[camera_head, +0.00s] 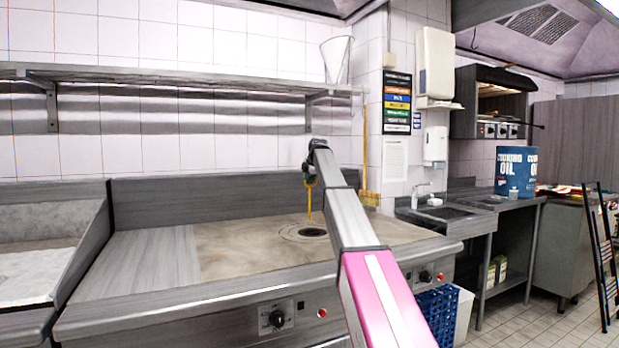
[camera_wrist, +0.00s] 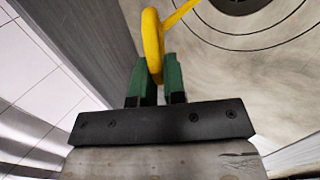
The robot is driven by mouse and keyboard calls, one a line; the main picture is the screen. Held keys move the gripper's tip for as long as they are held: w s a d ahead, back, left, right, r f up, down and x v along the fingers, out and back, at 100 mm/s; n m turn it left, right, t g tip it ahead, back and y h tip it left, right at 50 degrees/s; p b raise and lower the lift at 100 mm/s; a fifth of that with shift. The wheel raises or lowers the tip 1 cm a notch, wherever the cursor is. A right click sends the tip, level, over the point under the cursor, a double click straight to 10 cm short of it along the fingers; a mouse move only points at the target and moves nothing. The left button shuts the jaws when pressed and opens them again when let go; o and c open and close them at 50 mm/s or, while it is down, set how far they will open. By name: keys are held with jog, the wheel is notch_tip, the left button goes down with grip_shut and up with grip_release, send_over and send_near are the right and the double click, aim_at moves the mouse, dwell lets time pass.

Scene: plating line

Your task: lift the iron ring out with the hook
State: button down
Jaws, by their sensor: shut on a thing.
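My gripper (camera_head: 310,178) is shut on the yellow hook (camera_head: 309,205) above the cooktop. The hook's loop sits between the green fingers (camera_wrist: 157,84) in the wrist view. Its shaft hangs down in the head view, and its lower end appears just left of the cooktop's dark centre (camera_head: 312,232). I cannot tell whether the tip touches anything. The iron ring (camera_head: 291,233) lies flat around that centre, among concentric circles. The circles also show at the upper right of the wrist view (camera_wrist: 222,47). The hook's lower end is out of the wrist view.
The steel cooktop (camera_head: 150,262) has a low back wall behind it. A wall shelf (camera_head: 180,82) runs above, holding a clear container (camera_head: 337,60). A sink counter (camera_head: 450,217) with a blue oil drum (camera_head: 513,172) stands at right. The cooktop's left part is clear.

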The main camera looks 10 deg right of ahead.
aim_at(309, 187)
jog(key=shift+f, duration=2.2)
jog(key=shift+f, duration=1.85)
jog(key=shift+s+d, duration=0.2)
jog(key=shift+s, duration=0.35)
jog(key=shift+s+d, duration=0.15)
jog(key=shift+s, duration=0.35)
jog(key=shift+r, duration=0.15)
